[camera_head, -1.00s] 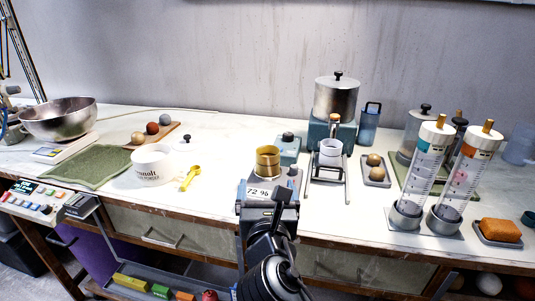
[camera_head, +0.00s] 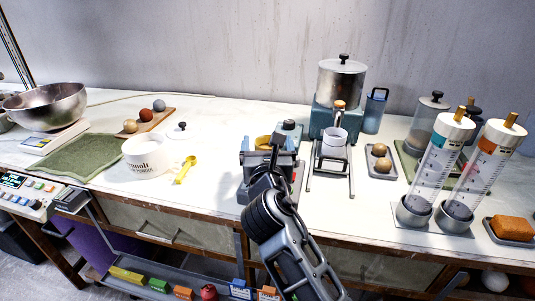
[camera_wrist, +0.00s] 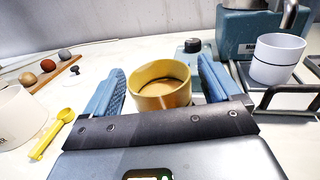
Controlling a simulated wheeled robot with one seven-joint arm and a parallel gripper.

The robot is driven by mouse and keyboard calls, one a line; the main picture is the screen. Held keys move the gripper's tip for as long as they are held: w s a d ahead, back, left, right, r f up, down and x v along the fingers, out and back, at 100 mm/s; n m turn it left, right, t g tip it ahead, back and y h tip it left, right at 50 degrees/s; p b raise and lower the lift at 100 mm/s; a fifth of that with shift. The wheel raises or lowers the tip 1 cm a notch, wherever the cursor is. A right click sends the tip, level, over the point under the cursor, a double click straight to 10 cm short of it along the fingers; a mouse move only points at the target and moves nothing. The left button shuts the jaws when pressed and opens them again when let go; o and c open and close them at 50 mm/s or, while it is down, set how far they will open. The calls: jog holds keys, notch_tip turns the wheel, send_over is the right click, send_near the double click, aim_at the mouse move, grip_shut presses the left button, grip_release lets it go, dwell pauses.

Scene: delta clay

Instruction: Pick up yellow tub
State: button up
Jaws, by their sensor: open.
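The yellow tub (camera_wrist: 163,89) is a round, open-topped yellow cup standing on the bench. In the wrist view it sits between the two blue fingers of my gripper (camera_wrist: 160,88). The gripper is open, one finger on each side of the tub, with a small gap at least on the left. In the head view my gripper (camera_head: 270,148) and arm cover most of the tub, and only a yellow part of its rim (camera_head: 264,142) shows.
A white labelled tub (camera_head: 147,156) and yellow spoon (camera_head: 185,171) lie to the left. A blue-grey machine (camera_head: 338,112) with a white cup (camera_head: 334,141) stands to the right. A small dark-knobbed block (camera_head: 290,132) is close behind the gripper. Tall clear cylinders (camera_head: 436,165) stand further right.

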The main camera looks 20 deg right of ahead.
jog(key=shift+w, duration=0.15)
jog(key=c, duration=1.2)
